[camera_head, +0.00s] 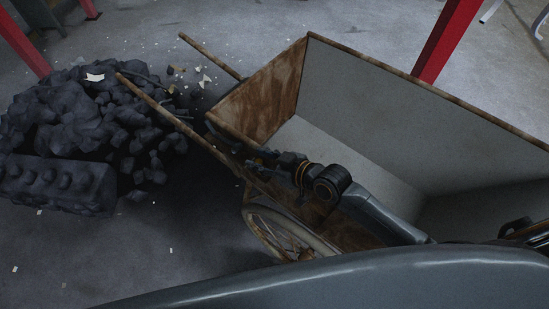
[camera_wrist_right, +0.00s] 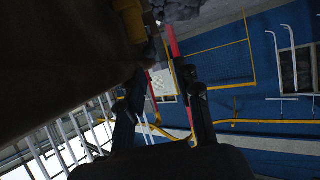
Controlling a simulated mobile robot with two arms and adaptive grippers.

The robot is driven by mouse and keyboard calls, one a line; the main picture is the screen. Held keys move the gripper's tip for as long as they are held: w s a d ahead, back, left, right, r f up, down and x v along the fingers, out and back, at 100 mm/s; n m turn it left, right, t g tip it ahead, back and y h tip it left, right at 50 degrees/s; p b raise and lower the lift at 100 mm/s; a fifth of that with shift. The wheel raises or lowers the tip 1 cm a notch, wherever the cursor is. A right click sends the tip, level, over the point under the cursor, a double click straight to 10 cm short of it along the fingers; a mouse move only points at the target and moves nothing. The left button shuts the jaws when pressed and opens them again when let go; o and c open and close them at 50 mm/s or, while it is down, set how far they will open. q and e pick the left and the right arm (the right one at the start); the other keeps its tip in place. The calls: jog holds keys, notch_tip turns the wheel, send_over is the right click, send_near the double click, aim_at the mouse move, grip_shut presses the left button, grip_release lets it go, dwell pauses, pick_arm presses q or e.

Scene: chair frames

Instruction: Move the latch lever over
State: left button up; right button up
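The rusty cart (camera_head: 262,92) stands in the middle of the head view, with its open bed facing up. My right gripper (camera_head: 262,158) is at the cart's near upper edge by the handle end. In the right wrist view its two dark fingers (camera_wrist_right: 163,75) are spread apart with nothing between them. A yellowish metal piece (camera_wrist_right: 128,18), possibly the latch lever, sits on a dark surface beyond the left finger. It appears apart from the fingers. I cannot clearly make out the lever in the head view. My left gripper is not in view.
A heap of dark rubble (camera_head: 85,125) lies on the floor at left, beside the cart's long handle (camera_head: 160,108). A spoked wheel (camera_head: 285,235) is under the cart. A red post (camera_head: 447,40) stands behind it. The cart's bed (camera_head: 365,120) is empty where visible.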

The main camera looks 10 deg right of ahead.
aim_at(229, 143)
jog(key=shift+w+a+f+b, duration=0.25)
jog(key=shift+a+b, duration=0.1)
jog(key=shift+b, duration=0.1)
jog(key=b+x, duration=0.4)
jog(key=x, duration=0.2)
jog(key=shift+w+a+f, duration=0.1)
jog(key=shift+f, duration=0.15)
jog(key=shift+r+b, duration=0.1)
jog(key=shift+b, duration=0.3)
jog(key=shift+r, duration=0.2)
jog(key=c, duration=0.4)
jog(key=shift+f, duration=0.1)
grip_shut()
jog(key=shift+f, duration=0.1)
jog(key=shift+w+a, duration=0.1)
jog(key=shift+a, duration=0.15)
jog(key=shift+o, duration=1)
grip_release()
jog(key=shift+w+a, duration=0.1)
jog(key=shift+a, duration=0.2)
jog(key=shift+d, duration=0.45)
